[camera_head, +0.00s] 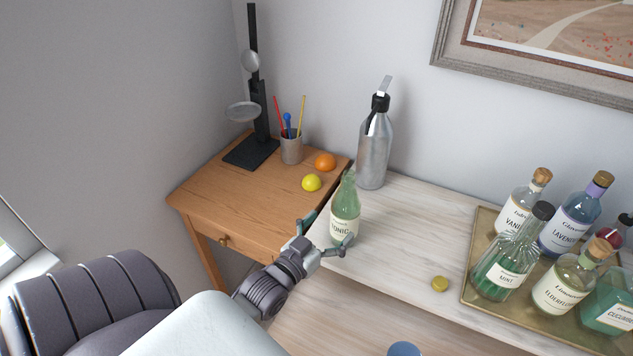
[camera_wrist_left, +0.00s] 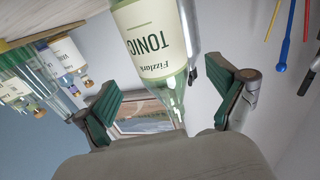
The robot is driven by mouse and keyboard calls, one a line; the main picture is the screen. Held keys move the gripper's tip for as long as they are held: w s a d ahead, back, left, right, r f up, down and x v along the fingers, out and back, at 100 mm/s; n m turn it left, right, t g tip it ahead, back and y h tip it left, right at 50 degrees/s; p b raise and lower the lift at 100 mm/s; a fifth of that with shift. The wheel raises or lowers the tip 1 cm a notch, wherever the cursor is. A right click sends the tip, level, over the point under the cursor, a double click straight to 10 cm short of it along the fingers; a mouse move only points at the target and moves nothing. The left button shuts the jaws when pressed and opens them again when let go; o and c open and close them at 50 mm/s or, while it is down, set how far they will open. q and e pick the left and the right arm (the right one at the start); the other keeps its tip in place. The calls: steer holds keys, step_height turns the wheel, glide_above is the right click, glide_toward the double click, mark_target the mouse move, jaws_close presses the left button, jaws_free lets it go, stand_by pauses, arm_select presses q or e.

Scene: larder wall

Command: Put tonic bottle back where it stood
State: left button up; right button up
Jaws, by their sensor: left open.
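The tonic bottle (camera_head: 345,207), green glass with a cream label, stands upright on the pale wooden counter (camera_head: 405,225) near its left end. In the left wrist view the tonic bottle (camera_wrist_left: 153,40) appears upside down between the two finger pads. My left gripper (camera_head: 328,234) is open at the bottle's near side, one finger to its left and one at its lower right. It also shows in the left wrist view (camera_wrist_left: 172,100), with gaps between pads and bottle. I cannot tell whether a finger touches it. My right gripper is not in view.
A steel siphon (camera_head: 374,148) stands close behind the bottle. A brass tray (camera_head: 470,284) with several labelled bottles is at the right; a yellow cap (camera_head: 439,284) lies before it. A wooden side table (camera_head: 240,195) with fruit adjoins at left. The mid-counter is clear.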

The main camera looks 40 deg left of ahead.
arm_select(q)
steer(key=s+b, duration=0.1)
steer(key=s, duration=0.5)
steer(key=shift+d, duration=0.1)
stand_by(0.4)
